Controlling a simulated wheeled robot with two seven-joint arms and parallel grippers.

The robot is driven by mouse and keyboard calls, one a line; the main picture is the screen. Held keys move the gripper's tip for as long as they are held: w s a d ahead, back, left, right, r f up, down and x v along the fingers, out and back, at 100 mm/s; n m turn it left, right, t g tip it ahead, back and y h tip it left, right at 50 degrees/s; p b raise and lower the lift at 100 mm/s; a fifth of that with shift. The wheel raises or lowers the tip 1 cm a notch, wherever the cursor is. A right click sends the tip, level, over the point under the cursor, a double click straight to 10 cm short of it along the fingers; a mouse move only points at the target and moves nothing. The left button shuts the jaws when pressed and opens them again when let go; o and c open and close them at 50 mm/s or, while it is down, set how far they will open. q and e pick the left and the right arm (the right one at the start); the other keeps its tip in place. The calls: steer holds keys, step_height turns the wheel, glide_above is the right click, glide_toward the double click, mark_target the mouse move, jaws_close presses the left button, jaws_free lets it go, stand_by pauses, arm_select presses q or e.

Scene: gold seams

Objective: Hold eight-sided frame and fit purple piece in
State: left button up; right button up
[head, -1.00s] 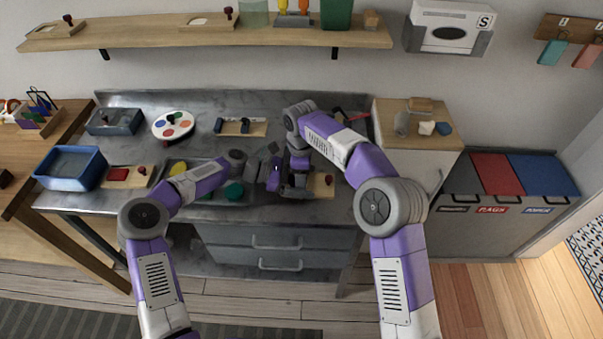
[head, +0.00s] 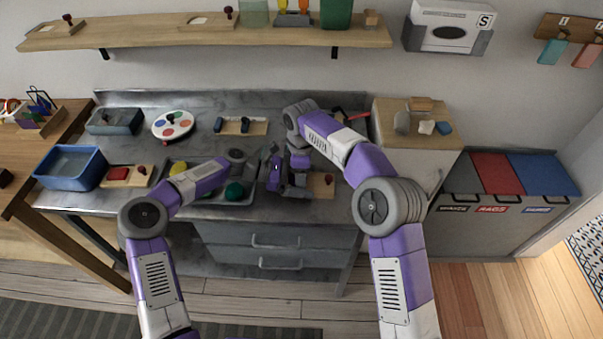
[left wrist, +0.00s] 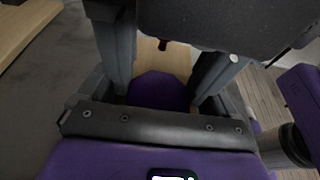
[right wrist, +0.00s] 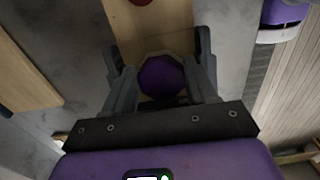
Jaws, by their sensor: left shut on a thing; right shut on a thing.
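In the left wrist view, my left gripper (left wrist: 160,78) is shut on the purple piece (left wrist: 158,92), a flat many-sided shape between its fingers. In the right wrist view, my right gripper (right wrist: 162,62) is shut on the eight-sided frame (right wrist: 172,56), whose pale rim shows around a purple face. The purple piece (right wrist: 160,77) appears within the frame's outline there; I cannot tell whether it is seated or only lined up. In the head view the grippers meet close together above the bench, and the arms and gripper bodies hide both parts.
A wooden board (head: 322,187) lies on the bench below the grippers. A grey tray with a yellow and a green piece (head: 235,190) is just left. A blue bin (head: 70,168) stands at the far left. A wooden-topped cabinet (head: 440,145) bounds the right side.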

arm_select(q)
steer(key=shift+s+f, duration=0.1)
steer(key=shift+f, duration=0.15)
arm_select(e)
steer(key=shift+f, duration=0.25)
steer(key=o, duration=1.1)
arm_select(q)
steer(key=shift+o, duration=0.5)
arm_select(e)
steer(key=shift+o, duration=0.4)
steer(key=shift+w, duration=0.1)
steer(key=shift+r, duration=0.45)
arm_select(q)
steer(key=shift+f, duration=0.1)
arm_select(e)
steer(key=shift+r, duration=1.5)
arm_select(q)
steer(key=shift+c, duration=0.5)
arm_select(e)
steer(key=shift+r, duration=1.6)
